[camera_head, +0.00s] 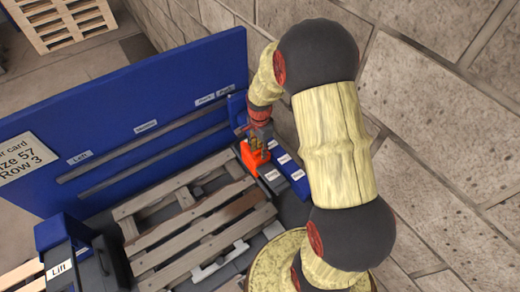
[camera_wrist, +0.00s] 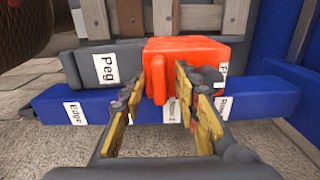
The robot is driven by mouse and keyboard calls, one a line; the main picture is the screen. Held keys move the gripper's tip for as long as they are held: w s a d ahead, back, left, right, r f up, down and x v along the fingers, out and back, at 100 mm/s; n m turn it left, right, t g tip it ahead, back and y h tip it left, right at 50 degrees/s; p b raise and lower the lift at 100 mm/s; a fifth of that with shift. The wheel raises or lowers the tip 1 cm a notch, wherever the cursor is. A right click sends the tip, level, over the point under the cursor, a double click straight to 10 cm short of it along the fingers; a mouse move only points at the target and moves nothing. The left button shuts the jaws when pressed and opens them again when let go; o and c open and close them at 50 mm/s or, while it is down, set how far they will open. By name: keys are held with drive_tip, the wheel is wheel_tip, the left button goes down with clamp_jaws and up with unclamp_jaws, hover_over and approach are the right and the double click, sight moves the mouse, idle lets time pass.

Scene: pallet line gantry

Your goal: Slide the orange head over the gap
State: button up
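The orange head (camera_wrist: 205,52) sits on a dark grey bar (camera_wrist: 105,68) marked "Peg", beside the pallet; it also shows in the head view (camera_head: 255,158). An upright orange tab (camera_wrist: 157,80) stands out from its front. My gripper (camera_wrist: 160,88) has its two fingers around this tab, one on each side, and they look apart from it. In the head view my gripper (camera_head: 258,138) is small at the orange head. The slatted wooden pallet (camera_head: 205,235) has open gaps between its boards; which one the task means I cannot tell.
A blue bar (camera_wrist: 70,107) with labels including "Edge" runs in front of the grey bar. A tall blue panel (camera_head: 130,110) carries rails, labels and a card reading "Size 57 Row 3" (camera_head: 25,157). A "Lift" unit (camera_head: 62,262) stands bottom left.

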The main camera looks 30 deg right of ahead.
drive_tip(key=shift+c, duration=1.2)
clamp_jaws()
drive_tip(key=shift+w, duration=0.1)
